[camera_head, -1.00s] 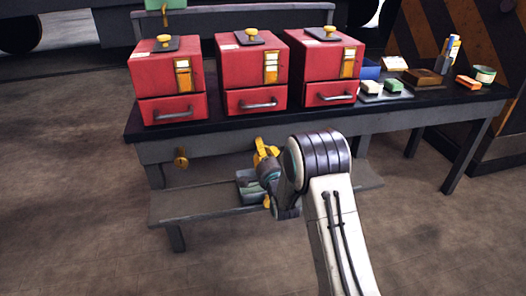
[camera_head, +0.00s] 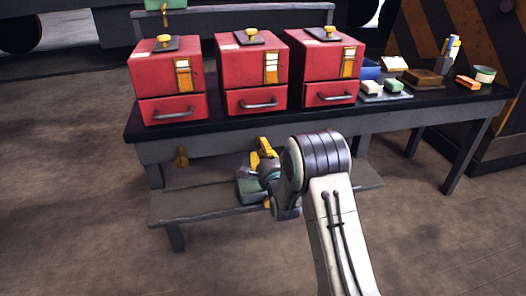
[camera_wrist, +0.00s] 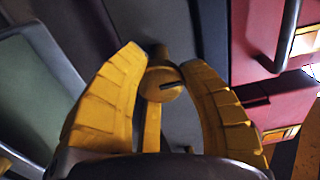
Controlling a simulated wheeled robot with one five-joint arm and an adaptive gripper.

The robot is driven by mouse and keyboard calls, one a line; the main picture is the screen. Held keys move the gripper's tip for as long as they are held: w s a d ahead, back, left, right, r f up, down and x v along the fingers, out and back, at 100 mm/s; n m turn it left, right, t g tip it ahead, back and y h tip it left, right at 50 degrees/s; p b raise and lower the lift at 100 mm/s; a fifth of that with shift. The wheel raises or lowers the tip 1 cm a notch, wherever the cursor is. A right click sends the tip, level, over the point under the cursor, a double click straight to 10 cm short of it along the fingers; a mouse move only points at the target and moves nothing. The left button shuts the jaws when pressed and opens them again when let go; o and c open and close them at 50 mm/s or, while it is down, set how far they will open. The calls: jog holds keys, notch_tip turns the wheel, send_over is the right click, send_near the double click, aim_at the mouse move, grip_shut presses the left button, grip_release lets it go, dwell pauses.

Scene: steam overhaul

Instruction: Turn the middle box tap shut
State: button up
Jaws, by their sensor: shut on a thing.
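The middle red box (camera_head: 252,70) stands on the bench, with a drawer and grey handle below. My gripper (camera_head: 264,147) is at the bench's front edge below this box, its yellow fingers partly hidden by my wrist. In the wrist view, the brass tap (camera_wrist: 163,84) has a round slotted face and a bar running down between the fingers. My gripper (camera_wrist: 158,95) is shut on the tap, one finger on each side. In the head view this tap is hidden behind my gripper. A similar brass tap (camera_head: 182,157) hangs below the left box.
Red boxes stand left (camera_head: 170,80) and right (camera_head: 325,68) of the middle one. A grey-green bin (camera_head: 249,190) sits on the lower shelf (camera_head: 190,207) beside my wrist. Small goods crowd the bench's right end. The floor in front is clear.

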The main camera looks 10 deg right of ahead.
jog(key=shift+d+r, duration=0.2)
jog(key=shift+d, duration=0.1)
jog(key=o, duration=0.9)
jog(key=shift+d, duration=0.1)
jog(key=o, duration=0.3)
jog(key=shift+f, duration=0.15)
jog(key=shift+s, duration=0.1)
jog(key=s, duration=1.2)
jog(key=shift+a, duration=0.2)
